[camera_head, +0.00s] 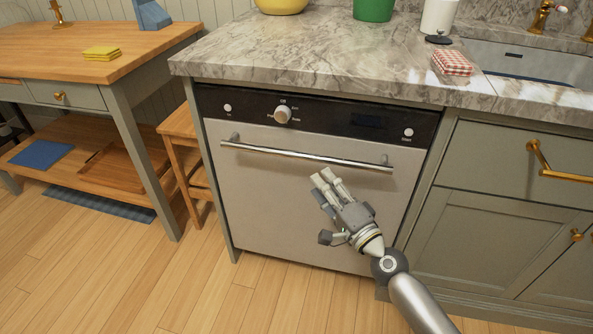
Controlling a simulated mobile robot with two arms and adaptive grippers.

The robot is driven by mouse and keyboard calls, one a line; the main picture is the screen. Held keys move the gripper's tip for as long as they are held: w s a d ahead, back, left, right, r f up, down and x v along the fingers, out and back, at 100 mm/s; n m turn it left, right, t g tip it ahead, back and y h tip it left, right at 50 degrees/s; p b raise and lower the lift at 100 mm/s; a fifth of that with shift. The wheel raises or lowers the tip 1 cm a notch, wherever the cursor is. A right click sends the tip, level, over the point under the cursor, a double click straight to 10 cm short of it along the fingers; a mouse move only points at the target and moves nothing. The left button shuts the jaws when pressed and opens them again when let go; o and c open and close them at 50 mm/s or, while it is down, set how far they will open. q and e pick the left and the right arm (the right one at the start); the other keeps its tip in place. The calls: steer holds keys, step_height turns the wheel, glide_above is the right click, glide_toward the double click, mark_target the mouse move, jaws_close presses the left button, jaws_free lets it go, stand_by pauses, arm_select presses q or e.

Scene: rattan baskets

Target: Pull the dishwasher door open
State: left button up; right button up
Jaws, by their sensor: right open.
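The dishwasher has a plain silver door (265,195) that is closed under the marble counter. A long metal bar handle (300,156) runs across the top of the door. A black control panel (330,115) with a round knob lies above it. My right gripper (326,180) is open and empty in front of the door, with its fingers pointing up toward the handle. In the picture its fingertips are a little below the right part of the handle. I cannot tell how far they are from the door. My left gripper is not in view.
A wooden table (85,45) with a lower shelf stands at the left, and a wooden stool (180,130) is between it and the dishwasher. Grey cabinets (490,220) with brass handles are at the right. The wood floor (215,295) before the dishwasher is clear.

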mark_target(300, 159)
steer(key=x, duration=0.4)
steer(key=r+x, duration=0.1)
steer(key=x, duration=0.1)
steer(key=shift+a, duration=0.2)
steer(key=x, duration=0.3)
steer(key=shift+w, duration=0.15)
steer(key=shift+w+a, duration=0.4)
steer(key=shift+w, duration=0.15)
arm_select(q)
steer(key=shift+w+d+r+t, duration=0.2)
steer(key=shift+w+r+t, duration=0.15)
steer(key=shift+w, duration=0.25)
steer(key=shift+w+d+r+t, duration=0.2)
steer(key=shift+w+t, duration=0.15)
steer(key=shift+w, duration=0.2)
arm_select(e)
steer(key=shift+r, duration=0.1)
steer(key=shift+c, duration=0.2)
jaws_close()
